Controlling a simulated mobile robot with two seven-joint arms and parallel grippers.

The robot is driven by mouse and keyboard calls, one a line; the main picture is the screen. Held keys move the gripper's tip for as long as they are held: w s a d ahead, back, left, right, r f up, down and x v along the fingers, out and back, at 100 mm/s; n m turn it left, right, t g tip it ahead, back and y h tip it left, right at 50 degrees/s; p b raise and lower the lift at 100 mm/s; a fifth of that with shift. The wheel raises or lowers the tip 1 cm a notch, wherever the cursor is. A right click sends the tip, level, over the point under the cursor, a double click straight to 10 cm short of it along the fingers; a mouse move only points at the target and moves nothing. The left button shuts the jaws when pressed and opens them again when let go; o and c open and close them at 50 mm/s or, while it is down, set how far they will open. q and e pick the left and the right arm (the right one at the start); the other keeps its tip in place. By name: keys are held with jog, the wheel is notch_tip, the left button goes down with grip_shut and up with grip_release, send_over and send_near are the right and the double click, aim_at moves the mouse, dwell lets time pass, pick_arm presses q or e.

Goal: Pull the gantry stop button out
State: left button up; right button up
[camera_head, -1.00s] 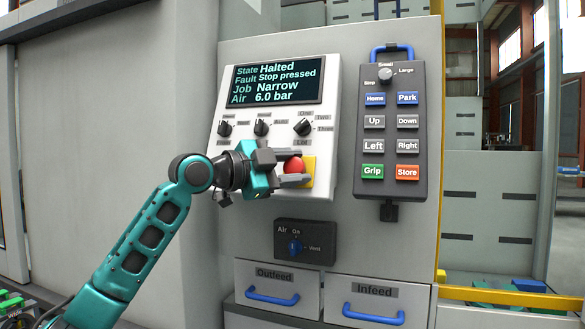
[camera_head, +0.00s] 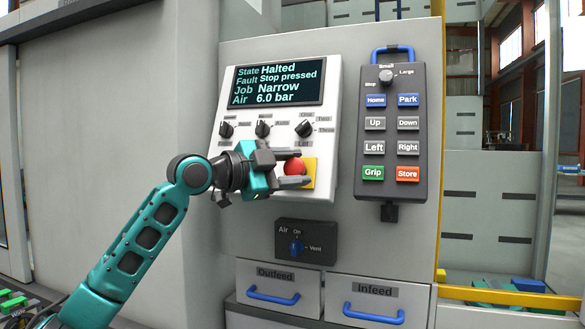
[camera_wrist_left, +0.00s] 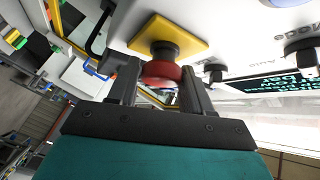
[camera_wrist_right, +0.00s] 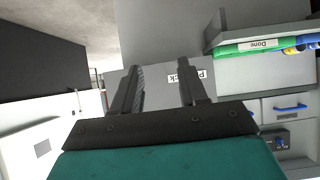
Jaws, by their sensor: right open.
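The red stop button (camera_head: 294,167) sits on a yellow plate (camera_head: 309,173) at the lower right of the white control panel (camera_head: 322,142). The panel's screen (camera_head: 278,82) reads Halted, Stop pressed. My left gripper (camera_head: 290,168) is at the button with its fingers above and below it in the head view. In the left wrist view the red button head (camera_wrist_left: 161,74) lies between the two open fingers, with a gap visible at least on one side. My right gripper (camera_wrist_right: 160,85) is open and empty, seen only in its own wrist view.
Knobs (camera_head: 263,129) sit on the panel just above my left gripper. A grey pendant (camera_head: 390,135) with buttons hangs to the right. Below are an air valve (camera_head: 297,246) and drawers marked Outfeed (camera_head: 267,287) and Infeed (camera_head: 375,299). A shelf with a green Done strip (camera_wrist_right: 258,46) is near my right gripper.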

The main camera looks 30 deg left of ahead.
pick_arm(q)
jog(key=o, duration=0.3)
pick_arm(e)
jog(key=shift+r, duration=0.1)
pick_arm(q)
jog(key=shift+s+a+f, duration=0.1)
jog(key=shift+s+a, duration=0.2)
jog(key=shift+s, duration=0.2)
jog(key=shift+b+v, duration=2.45)
jog(key=shift+v, duration=3.45)
pick_arm(e)
jog(key=shift+w+a+f+y, duration=0.2)
jog(key=shift+w+a+f, duration=0.1)
jog(key=shift+a+f, duration=0.2)
jog(key=shift+w+a+f+y, duration=0.2)
jog(key=shift+w+a+f, duration=0.15)
jog(key=shift+a, duration=0.15)
pick_arm(q)
jog(key=shift+d, duration=0.1)
pick_arm(e)
jog(key=shift+s+f, duration=0.1)
jog(key=shift+s, duration=0.05)
